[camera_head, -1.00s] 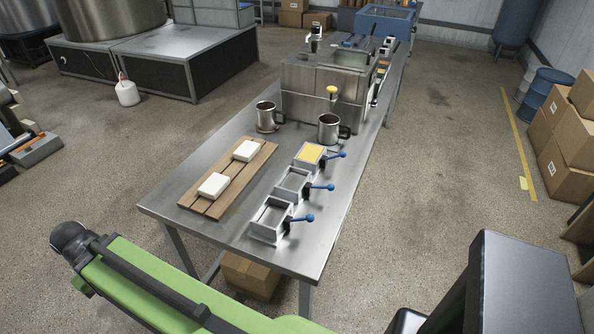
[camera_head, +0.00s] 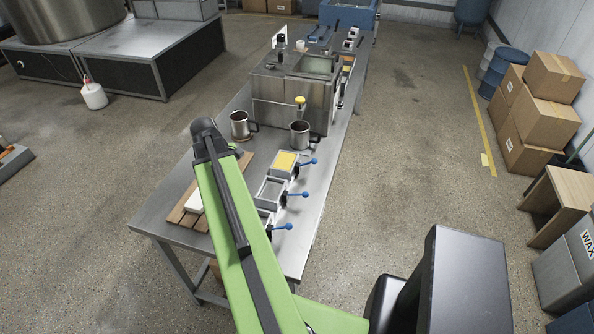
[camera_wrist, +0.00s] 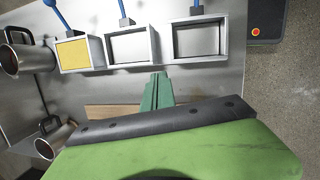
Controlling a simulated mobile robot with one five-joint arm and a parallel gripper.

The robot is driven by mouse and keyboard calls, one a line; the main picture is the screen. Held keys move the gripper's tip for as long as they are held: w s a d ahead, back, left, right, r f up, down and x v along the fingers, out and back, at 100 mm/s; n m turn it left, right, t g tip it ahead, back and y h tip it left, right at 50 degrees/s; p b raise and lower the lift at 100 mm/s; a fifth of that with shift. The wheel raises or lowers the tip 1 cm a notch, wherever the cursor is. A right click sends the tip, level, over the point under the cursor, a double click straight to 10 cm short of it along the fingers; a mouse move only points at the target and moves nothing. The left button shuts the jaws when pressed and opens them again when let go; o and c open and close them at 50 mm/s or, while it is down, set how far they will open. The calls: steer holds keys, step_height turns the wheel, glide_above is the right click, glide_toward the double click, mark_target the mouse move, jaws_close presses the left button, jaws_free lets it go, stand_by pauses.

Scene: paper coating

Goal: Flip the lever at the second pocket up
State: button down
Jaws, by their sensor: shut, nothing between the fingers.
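Three square metal pockets stand in a row on the steel table. The far pocket (camera_head: 287,160) holds yellow material; the middle pocket (camera_head: 272,190) is empty and shows in the wrist view (camera_wrist: 130,46). The near pocket is partly hidden by my arm in the head view; it looks empty in the wrist view (camera_wrist: 200,40). The middle pocket's blue lever (camera_head: 297,195) sticks out to the right, away from the pocket. The far lever (camera_head: 308,162) and near lever (camera_head: 281,228) point the same way. My green gripper (camera_wrist: 158,77) is shut and empty, beside the middle pocket, opposite the levers.
A wooden board (camera_head: 181,214) with a white block (camera_head: 194,202) lies left of the pockets, partly hidden by my arm. Two metal mugs (camera_head: 239,124) (camera_head: 300,134) and a steel tank (camera_head: 285,98) stand beyond.

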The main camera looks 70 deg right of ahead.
steer(key=s+d+r+g+p, duration=0.1)
steer(key=s+d+r, duration=0.2)
steer(key=s+d, duration=0.4)
steer(key=s, duration=0.3)
steer(key=shift+s+r+p, duration=0.15)
steer(key=shift+r+p, duration=0.2)
steer(key=shift+r, duration=0.05)
steer(key=shift+d, duration=0.1)
steer(key=b, duration=1.1)
glide_toward(298, 195)
step_height(298, 195, down, 5)
steer(key=shift+s+d, duration=0.5)
steer(key=shift+s, duration=0.4)
steer(key=shift+s+d+f, duration=0.15)
steer(key=shift+s+d, duration=0.05)
steer(key=shift+s, duration=0.3)
